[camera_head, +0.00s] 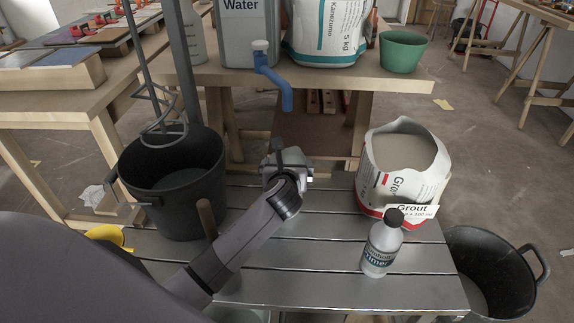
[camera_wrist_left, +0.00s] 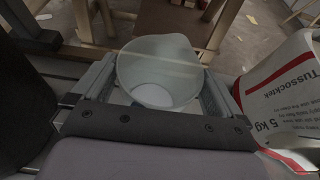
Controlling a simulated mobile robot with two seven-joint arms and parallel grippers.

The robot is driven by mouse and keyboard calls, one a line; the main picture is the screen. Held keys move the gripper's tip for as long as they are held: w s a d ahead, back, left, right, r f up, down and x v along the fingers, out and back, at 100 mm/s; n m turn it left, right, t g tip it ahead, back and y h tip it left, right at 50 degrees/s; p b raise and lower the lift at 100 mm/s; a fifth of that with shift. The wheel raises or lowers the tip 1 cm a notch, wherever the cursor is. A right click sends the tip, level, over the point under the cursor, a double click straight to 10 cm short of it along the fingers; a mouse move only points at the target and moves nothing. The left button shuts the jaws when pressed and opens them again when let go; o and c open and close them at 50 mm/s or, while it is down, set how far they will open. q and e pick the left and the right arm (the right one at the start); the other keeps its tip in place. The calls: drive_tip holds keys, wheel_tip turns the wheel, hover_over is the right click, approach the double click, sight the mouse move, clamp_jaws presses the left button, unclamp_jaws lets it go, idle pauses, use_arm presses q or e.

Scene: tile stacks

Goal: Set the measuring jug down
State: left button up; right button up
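The measuring jug (camera_wrist_left: 158,72) is a pale, translucent, open-topped vessel with a pouring lip. In the left wrist view it sits between the two fingers of my left gripper (camera_wrist_left: 157,88), which appear to meet its sides. In the head view the left gripper (camera_head: 290,160) is over the back edge of the grey slatted bench (camera_head: 325,257), between the black bucket and the grout bag. My own gripper hides most of the jug there, and I cannot tell whether its base touches the bench. My right gripper is not in view.
The black bucket (camera_head: 172,190) with a mixing paddle stands left on the bench. The grout bag (camera_head: 400,165) and a primer bottle (camera_head: 382,243) stand right. Behind, a wooden table (camera_head: 180,75) holds a water canister (camera_head: 245,35), a white bag (camera_head: 327,35) and a green pot (camera_head: 403,52).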

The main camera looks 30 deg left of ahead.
use_arm(q)
drive_tip(key=p+v, duration=0.4)
drive_tip(key=v, duration=0.8)
drive_tip(key=shift+r, duration=0.15)
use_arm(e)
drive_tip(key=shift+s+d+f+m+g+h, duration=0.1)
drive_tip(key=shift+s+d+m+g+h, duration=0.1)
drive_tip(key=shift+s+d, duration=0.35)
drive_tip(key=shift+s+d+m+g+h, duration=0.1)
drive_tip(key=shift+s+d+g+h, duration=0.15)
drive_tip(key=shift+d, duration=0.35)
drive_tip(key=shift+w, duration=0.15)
